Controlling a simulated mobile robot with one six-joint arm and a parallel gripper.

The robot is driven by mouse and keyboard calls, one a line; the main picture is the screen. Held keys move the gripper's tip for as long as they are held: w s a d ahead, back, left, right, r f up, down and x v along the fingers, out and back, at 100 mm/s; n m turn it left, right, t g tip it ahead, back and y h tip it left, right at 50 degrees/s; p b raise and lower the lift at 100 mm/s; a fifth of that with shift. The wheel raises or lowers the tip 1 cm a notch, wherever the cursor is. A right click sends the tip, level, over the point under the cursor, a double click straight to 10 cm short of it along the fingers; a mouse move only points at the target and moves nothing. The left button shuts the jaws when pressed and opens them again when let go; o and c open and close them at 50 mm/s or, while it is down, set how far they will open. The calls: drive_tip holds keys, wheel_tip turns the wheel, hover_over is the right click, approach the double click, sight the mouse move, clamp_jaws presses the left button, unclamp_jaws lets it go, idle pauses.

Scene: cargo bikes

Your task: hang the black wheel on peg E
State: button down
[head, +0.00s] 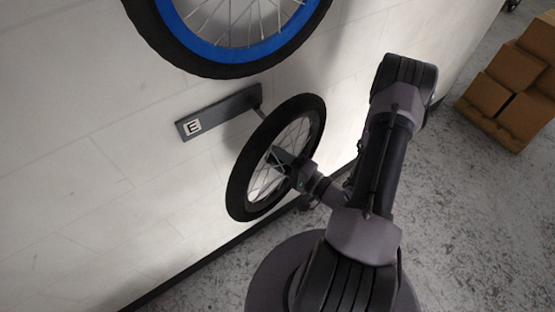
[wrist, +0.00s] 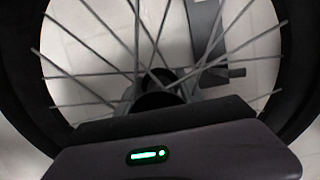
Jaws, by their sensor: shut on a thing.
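The black wheel (head: 239,185) has a black tyre and silver spokes. It is off the floor, upright and close to the wall. My gripper (head: 285,161) reaches in from the right and is shut on it near the hub. In the wrist view, the wheel's tyre (wrist: 22,95) frames the picture and its hub (wrist: 157,90) is just beyond my gripper. Peg E (head: 260,108) sticks out at the right end of a dark plate (head: 225,111) labelled E. A grey stub, seemingly the peg (wrist: 232,73), shows among the spokes right of the hub. I cannot tell whether it passes between them.
A wheel with a blue rim (head: 258,50) is on the wall above plate E, close over the black wheel. The light wall (head: 90,200) is bare to the left. Cardboard boxes (head: 510,85) are stacked at the far right. Grey floor (head: 450,220) is free on the right.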

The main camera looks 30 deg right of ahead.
drive_tip(key=shift+w+a+f+b, duration=0.1)
drive_tip(key=shift+w+f+b, duration=0.3)
drive_tip(key=shift+w, duration=0.85)
drive_tip(key=shift+w+f+b, duration=0.35)
drive_tip(key=shift+w+b, duration=0.1)
drive_tip(key=shift+w, duration=0.85)
drive_tip(key=shift+w+a+f+b, duration=0.1)
drive_tip(key=shift+w+f+b, duration=0.3)
drive_tip(key=shift+w, duration=0.85)
